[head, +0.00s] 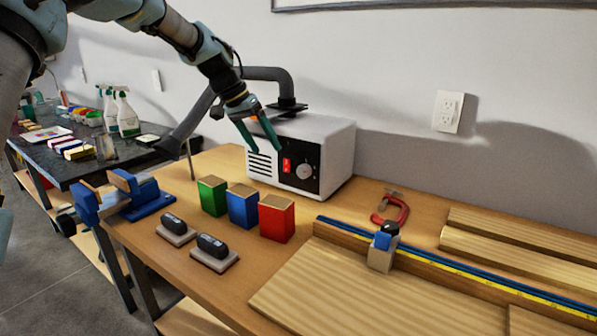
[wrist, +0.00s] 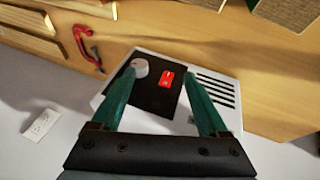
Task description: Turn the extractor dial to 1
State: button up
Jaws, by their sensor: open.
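The extractor (head: 320,150) is a white box with a black front panel and side vents, standing on the wooden bench against the wall. Its round pale dial (head: 304,171) is on the black panel, right of a red switch (head: 287,165). In the wrist view the dial (wrist: 140,68) shows beside the left finger, and the red switch (wrist: 166,79) lies between the fingers. My gripper (head: 263,149) is open and empty, pointing down in front of the panel's upper part. It also shows in the wrist view (wrist: 160,72). The dial's setting is too small to read.
Green, blue and red blocks (head: 243,207) stand on the bench before the extractor. A red clamp (head: 390,208) and wooden boards (head: 380,285) lie to the right. A blue vise (head: 135,195) is at the left edge. A hose (head: 265,75) rises behind the extractor.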

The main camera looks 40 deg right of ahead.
aim_at(301, 171)
jog(key=shift+m+g, duration=0.3)
jog(key=shift+m, duration=0.2)
jog(key=s+d+f, duration=0.1)
jog(key=d+f, duration=0.1)
jog(key=d, duration=0.1)
jog(key=s+d+f+p, duration=0.1)
jog(key=s+d+f, duration=0.1)
jog(key=f, duration=0.1)
jog(key=s+d+f, duration=0.1)
jog(key=d+f, duration=0.2)
jog(key=shift+s+d+f+p, duration=0.15)
jog(key=shift+d+f+p, duration=0.1)
jog(key=shift+d+p, duration=0.1)
grip_shut()
